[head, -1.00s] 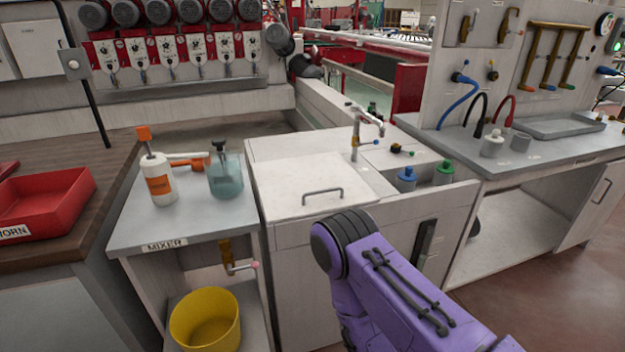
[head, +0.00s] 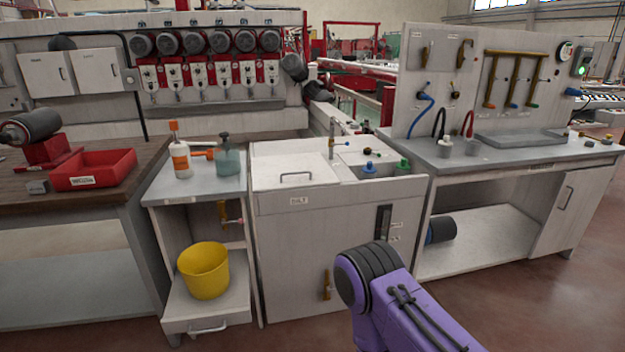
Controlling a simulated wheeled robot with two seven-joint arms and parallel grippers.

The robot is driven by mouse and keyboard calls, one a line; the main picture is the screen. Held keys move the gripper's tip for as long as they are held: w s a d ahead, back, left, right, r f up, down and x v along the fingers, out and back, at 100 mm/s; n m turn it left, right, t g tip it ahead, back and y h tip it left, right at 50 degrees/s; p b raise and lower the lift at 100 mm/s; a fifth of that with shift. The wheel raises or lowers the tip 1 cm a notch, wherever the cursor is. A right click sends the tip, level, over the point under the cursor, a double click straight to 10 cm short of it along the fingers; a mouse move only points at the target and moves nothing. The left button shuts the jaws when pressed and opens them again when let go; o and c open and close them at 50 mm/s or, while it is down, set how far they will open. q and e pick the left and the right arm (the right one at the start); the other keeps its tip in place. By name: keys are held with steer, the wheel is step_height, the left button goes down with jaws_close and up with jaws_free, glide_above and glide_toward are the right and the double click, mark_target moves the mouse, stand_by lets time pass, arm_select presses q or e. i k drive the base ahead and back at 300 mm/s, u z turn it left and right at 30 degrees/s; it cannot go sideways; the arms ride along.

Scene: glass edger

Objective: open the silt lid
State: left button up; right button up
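The silt lid (head: 292,173) is a flat, pale panel with a dark bar handle (head: 296,177) near its front edge. It lies closed on top of the white cabinet (head: 325,245) in the middle of the head view. A small label, too small to read surely, sits on the cabinet front below it. My purple arm comes in at the bottom right of centre, in front of the cabinet and well below the lid, apart from it. Neither gripper shows in the head view.
The mixer table (head: 160,190) at left holds an orange-labelled bottle (head: 181,160) and a teal jug (head: 229,162); a yellow bucket (head: 204,270) is below. Red floor shows in front.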

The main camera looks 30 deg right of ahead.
mark_target(276, 173)
steer(key=z, duration=0.7)
steer(key=i, duration=1.35)
steer(key=u, duration=0.35)
